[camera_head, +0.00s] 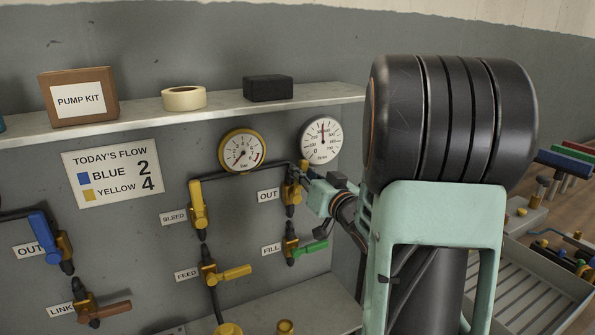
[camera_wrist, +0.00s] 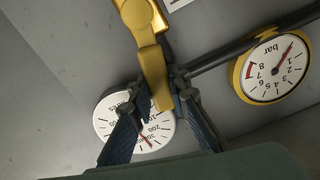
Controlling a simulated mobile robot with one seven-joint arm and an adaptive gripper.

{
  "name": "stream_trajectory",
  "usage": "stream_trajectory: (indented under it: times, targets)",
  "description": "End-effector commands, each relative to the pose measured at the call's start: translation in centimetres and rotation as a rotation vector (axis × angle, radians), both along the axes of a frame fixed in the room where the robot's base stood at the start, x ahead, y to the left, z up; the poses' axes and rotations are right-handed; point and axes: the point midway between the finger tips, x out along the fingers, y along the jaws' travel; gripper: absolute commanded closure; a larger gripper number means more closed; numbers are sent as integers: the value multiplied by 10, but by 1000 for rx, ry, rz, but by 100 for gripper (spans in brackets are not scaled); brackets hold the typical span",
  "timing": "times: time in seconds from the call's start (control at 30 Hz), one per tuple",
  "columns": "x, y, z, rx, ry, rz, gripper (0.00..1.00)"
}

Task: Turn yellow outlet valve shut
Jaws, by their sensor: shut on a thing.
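The yellow outlet valve (camera_head: 292,194) is on the grey wall panel beside the upper OUT label, right of centre in the head view. Its handle is largely hidden there by my gripper (camera_head: 310,183), which reaches in from the right. In the wrist view the yellow handle (camera_wrist: 150,62) runs between the two blue-grey fingers of my gripper (camera_wrist: 162,88). The fingers are closed on it from both sides. The handle appears to point roughly upward along the wall, but its exact angle is hard to tell.
A yellow-rimmed gauge (camera_head: 243,150) and a white gauge (camera_head: 320,140) are close by. The FILL valve (camera_head: 291,245) with a green handle is below; yellow BLEED (camera_head: 198,205) and FEED (camera_head: 225,272) valves are left. A shelf (camera_head: 205,112) runs above.

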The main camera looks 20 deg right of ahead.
Motion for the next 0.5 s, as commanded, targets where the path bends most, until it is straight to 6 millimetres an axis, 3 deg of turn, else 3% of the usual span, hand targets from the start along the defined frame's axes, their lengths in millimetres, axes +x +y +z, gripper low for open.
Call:
stream_trajectory:
  times: [0.37, 0.4, 0.5]
  targets:
    - [0, -3, -1, 41, 2, -1, 100]
    - [0, -3, -1, 41, 3, -1, 83]
    - [0, -3, -1, 40, 3, -1, 72]
